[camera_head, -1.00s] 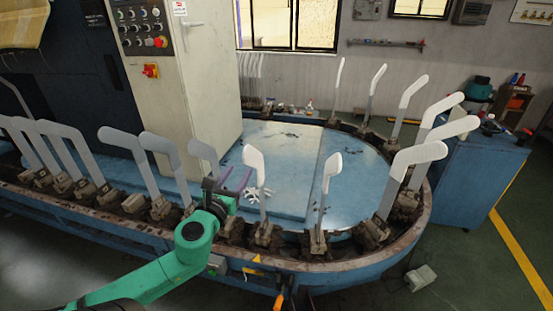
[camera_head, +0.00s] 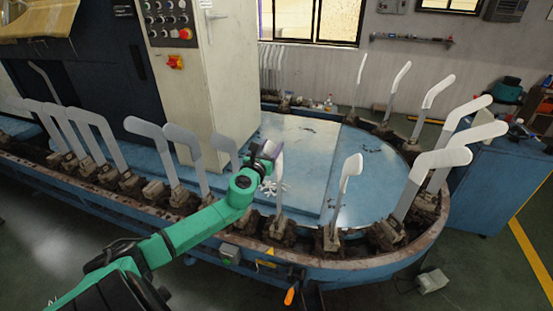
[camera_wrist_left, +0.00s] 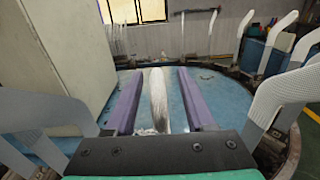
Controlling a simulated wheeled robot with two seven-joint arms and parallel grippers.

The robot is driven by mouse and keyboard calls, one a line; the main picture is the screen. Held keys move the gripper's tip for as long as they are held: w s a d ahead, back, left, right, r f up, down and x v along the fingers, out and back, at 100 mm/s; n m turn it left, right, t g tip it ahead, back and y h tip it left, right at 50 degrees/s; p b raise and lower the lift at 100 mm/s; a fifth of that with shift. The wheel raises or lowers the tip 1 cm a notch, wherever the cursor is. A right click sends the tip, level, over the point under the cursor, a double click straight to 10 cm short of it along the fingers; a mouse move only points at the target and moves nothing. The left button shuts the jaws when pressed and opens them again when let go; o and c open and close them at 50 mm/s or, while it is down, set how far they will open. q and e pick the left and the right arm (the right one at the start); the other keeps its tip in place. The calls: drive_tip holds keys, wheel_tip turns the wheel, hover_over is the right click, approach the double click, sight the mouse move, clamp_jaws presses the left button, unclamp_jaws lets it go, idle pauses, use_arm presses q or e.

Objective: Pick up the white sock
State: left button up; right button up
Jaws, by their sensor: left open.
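My left gripper (camera_head: 268,150) is open at an upright foot-shaped form on the near rim of the oval machine. In the left wrist view, its two purple fingers (camera_wrist_left: 160,72) stand on either side of a whitish, sock-like shape (camera_wrist_left: 158,105), with gaps on both sides. This form's shaft (camera_head: 279,195) shows below the gripper in the head view; its top is mostly hidden by the gripper. I cannot tell where sock fabric ends and form begins. My right gripper is not in view.
Another white-topped form (camera_head: 349,175) stands just right. Several grey forms (camera_head: 100,135) line the left rim, and more white-topped ones (camera_head: 445,158) stand around the right end. A pale control cabinet (camera_head: 215,90) rises behind left. The blue machine top (camera_head: 300,150) is mostly clear.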

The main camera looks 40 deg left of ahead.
use_arm(q)
drive_tip(key=shift+s+r, duration=0.1)
drive_tip(key=shift+s, duration=0.1)
clamp_jaws()
